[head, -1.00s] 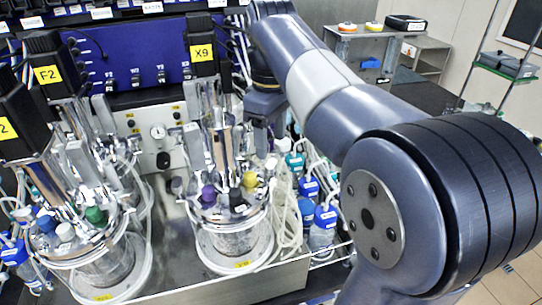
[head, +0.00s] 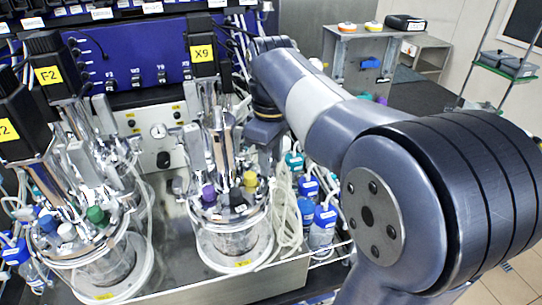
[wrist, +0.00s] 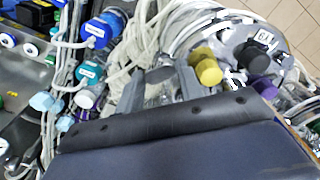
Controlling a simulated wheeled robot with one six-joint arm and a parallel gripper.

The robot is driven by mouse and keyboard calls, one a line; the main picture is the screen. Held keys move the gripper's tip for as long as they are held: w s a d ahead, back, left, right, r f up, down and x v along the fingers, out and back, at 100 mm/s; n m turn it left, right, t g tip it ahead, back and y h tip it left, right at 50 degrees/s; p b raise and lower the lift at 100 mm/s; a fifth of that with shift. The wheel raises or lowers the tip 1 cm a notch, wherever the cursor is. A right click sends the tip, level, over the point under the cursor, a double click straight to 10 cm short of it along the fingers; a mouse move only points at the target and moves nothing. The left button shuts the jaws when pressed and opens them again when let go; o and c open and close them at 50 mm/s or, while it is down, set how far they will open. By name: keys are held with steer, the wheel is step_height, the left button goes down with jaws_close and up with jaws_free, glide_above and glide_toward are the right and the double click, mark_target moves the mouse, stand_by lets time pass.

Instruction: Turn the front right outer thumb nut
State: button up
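The right bioreactor, under the X9 label, has a metal lid (head: 228,208) with purple, black and yellow caps; the lid also shows in the wrist view (wrist: 279,52). My gripper (wrist: 160,88) has its two grey fingers apart beside this lid, near the yellow cap (wrist: 206,67). A small dark grey rounded piece (wrist: 159,74) shows between the fingertips; it may be a thumb nut, but I cannot tell, and no contact is clear. In the head view my wrist comes down at the vessel's right side, and the fingers cannot be made out.
The left bioreactor (head: 103,268) stands beside it with green and blue caps. Pale looped tubing (head: 287,215) hangs right of the right vessel. Several blue-capped bottles (head: 325,214) stand further right. Tall metal parts and a black X9 block (head: 203,58) rise above the lid.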

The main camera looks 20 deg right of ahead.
steer(key=c, duration=0.5)
steer(key=m, duration=0.4)
steer(key=shift+m, duration=2.3)
steer(key=o, duration=1)
steer(key=shift+r, duration=0.15)
